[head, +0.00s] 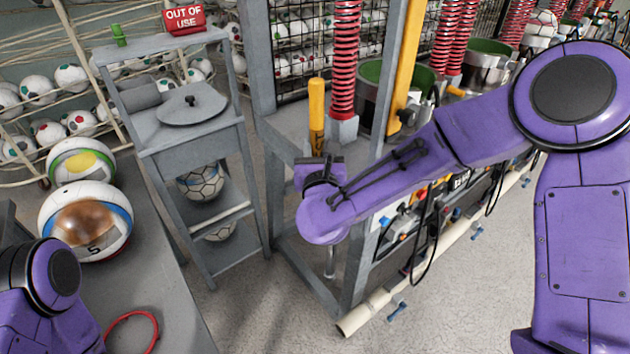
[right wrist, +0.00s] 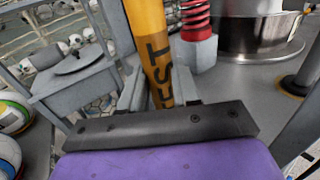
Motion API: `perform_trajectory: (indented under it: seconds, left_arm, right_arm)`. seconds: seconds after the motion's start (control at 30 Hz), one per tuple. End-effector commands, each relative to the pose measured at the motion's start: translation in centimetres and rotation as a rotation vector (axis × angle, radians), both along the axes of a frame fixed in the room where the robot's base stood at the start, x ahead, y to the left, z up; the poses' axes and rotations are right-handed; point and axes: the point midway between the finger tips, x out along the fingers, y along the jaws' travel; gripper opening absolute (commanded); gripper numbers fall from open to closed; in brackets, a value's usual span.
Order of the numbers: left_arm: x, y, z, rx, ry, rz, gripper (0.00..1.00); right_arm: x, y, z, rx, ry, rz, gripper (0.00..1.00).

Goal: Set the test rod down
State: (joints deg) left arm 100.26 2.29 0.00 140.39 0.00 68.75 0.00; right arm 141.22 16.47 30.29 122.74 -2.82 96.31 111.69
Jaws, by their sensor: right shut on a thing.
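The test rod (head: 317,105) is a yellow bar standing close to upright in the head view. In the right wrist view the rod (right wrist: 155,45) is large and shows black letters ending in "EST". My right gripper (head: 318,160) is shut around the rod below its top. In the right wrist view the gripper's grey fingers (right wrist: 160,92) lie on both sides of it. My gripper and forearm hide the rod's lower part, so I cannot tell whether its foot touches anything. My left arm shows at the bottom left of the head view, but its gripper is out of the picture.
A grey press bench (head: 283,128) with red springs (head: 345,60) and a metal pot (head: 398,85) stands around the rod. A grey shelf cart (head: 190,135) with an "out of use" sign (head: 184,18) is to its left. Two balls and a red ring (head: 157,325) lie on the left table (head: 165,300).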

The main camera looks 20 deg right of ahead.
Motion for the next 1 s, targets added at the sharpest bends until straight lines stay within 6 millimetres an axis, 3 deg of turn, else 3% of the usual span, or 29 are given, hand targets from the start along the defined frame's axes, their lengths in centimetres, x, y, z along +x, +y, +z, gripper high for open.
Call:
perform_trajectory:
  seconds: [0.33, 0.73, 0.77, 0.83, 1.0]
  left_arm:
    - [0.0, 0.0, 1.0, 0.000, 0.000, 0.000, 0.00]
    - [0.0, 0.0, 0.2, 0.000, 0.000, 0.000, 0.00]
    - [0.0, 0.0, 0.3, 0.000, 0.000, 0.000, 0.00]
    - [0.0, 0.0, 0.4, 0.000, 0.000, 0.000, 0.00]
    - [0.0, 0.0, 0.4, 0.000, 0.000, 0.000, 0.00]
  right_arm:
    - [0.0, 0.2, -5.0, -0.003, 0.002, 0.005, 0.00]
    - [0.1, 0.2, -5.9, 0.001, -0.002, 0.005, 0.00]
    - [0.1, 0.2, -5.8, 0.002, -0.001, 0.005, 0.37]
    - [0.1, 0.2, -5.7, 0.001, -0.001, 0.005, 0.60]
    - [0.1, 0.2, -5.7, 0.001, -0.001, 0.005, 0.60]
